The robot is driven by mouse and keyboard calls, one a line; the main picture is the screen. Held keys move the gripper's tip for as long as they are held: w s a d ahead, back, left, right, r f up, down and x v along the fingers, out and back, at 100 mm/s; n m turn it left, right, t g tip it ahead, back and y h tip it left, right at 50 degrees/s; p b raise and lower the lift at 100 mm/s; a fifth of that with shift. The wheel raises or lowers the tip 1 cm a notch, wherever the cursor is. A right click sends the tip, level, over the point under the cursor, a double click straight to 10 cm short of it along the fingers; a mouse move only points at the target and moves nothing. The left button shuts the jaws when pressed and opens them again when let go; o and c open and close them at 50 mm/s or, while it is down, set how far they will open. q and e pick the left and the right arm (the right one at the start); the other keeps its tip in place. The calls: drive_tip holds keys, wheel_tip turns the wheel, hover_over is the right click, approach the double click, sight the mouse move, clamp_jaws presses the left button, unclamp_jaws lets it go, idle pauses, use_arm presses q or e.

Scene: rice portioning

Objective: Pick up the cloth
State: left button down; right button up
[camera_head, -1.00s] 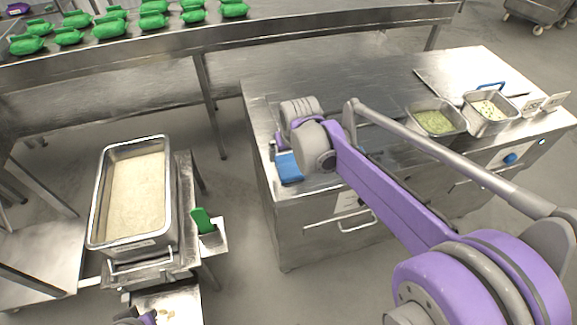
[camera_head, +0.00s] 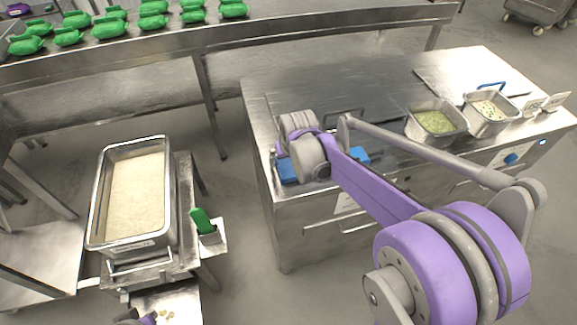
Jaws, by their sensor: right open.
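A blue cloth lies on the steel counter near its front left edge. Its left part (camera_head: 288,171) shows below my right wrist and another blue patch (camera_head: 358,156) shows to the right of my arm. The middle is hidden behind the arm. My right gripper (camera_head: 283,150) is open, over or beside the cloth's left end. The wrist mostly covers its fingers, so I cannot tell whether they touch the cloth. Only a small piece of my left gripper (camera_head: 140,318) shows at the bottom edge, left of centre.
Two steel pans, one with green filling (camera_head: 434,122) and one with pale filling (camera_head: 489,112), stand at the counter's right. A large rice pan (camera_head: 165,205) stands on a stand at left, beside a green-handled tool (camera_head: 201,219).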

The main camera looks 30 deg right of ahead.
sight(288, 162)
drive_tip(key=shift+f, duration=0.1)
drive_tip(key=c, duration=1.1)
wheel_tip(288, 162, up, 11)
drive_tip(key=shift+f+p, duration=0.2)
drive_tip(key=shift+p, duration=0.3)
drive_tip(key=o, duration=0.7)
drive_tip(key=c, duration=0.5)
drive_tip(key=shift+f, duration=0.1)
